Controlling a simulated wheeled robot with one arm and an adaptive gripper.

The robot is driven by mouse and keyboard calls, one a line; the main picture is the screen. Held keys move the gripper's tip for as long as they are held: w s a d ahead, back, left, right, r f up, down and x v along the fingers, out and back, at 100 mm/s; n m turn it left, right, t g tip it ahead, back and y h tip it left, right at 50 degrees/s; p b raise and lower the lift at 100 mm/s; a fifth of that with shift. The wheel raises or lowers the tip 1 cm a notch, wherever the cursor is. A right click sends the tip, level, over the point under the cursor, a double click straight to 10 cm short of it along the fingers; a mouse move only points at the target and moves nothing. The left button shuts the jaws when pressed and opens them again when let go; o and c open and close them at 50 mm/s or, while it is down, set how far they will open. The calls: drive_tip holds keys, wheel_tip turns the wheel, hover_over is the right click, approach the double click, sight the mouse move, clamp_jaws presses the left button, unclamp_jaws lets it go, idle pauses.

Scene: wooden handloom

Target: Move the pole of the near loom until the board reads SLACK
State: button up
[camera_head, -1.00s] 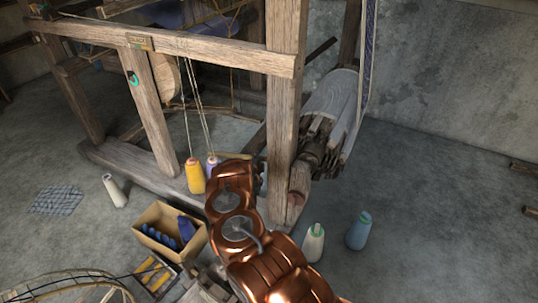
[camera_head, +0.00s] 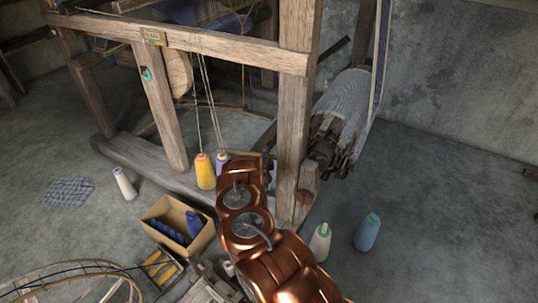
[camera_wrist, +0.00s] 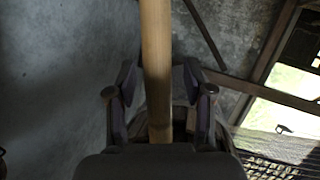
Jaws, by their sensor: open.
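A pale wooden pole (camera_wrist: 156,60) runs upright through the middle of the wrist view, between the two fingers of my gripper (camera_wrist: 158,100). The fingers are open, with one on each side of the pole, and no clear grip on it shows. In the head view my copper arm reaches to the near loom (camera_head: 230,45), beside its front post, and hides most of the pole and the gripper.
A yellow cone (camera_head: 204,172) stands on the loom's base rail. A cardboard box (camera_head: 178,228) of spools is left of my arm. The floor at far right is clear.

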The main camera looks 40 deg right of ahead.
drive_tip(key=shift+s+a, duration=0.25)
drive_tip(key=shift+s, duration=0.05)
drive_tip(key=v, duration=1.1)
drive_tip(key=shift+r, duration=0.15)
drive_tip(key=shift+w+a, duration=0.1)
idle(0.3)
